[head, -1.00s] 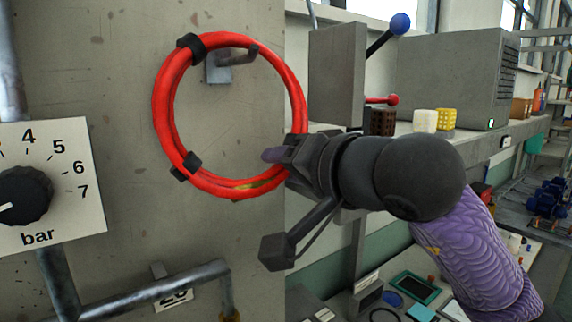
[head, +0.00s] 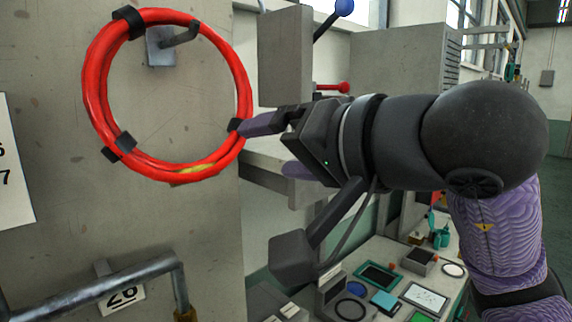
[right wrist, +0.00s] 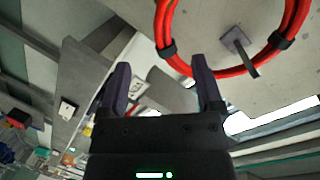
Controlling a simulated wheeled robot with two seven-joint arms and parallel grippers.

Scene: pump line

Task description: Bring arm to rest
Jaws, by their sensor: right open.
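A red coiled hose with black ties (head: 92,85) hangs on a hook (head: 180,38) on the grey panel, left in the head view. My right gripper (head: 260,147) is open and empty at the coil's right side. One finger's tip overlaps the coil's edge in the picture; I cannot tell whether it touches. In the right wrist view the gripper (right wrist: 160,62) has its two fingers spread, with the red coil (right wrist: 163,25) beyond the right fingertip and the hook (right wrist: 238,48) inside the ring. My right arm comes in from the right. My left gripper is not in view.
A pipe rail (head: 95,290) with a number tag (head: 122,299) sits low on the panel. A grey box with blue-knobbed and red-knobbed levers (head: 286,55) stands behind the gripper. A bench with small devices (head: 425,297) lies below my arm.

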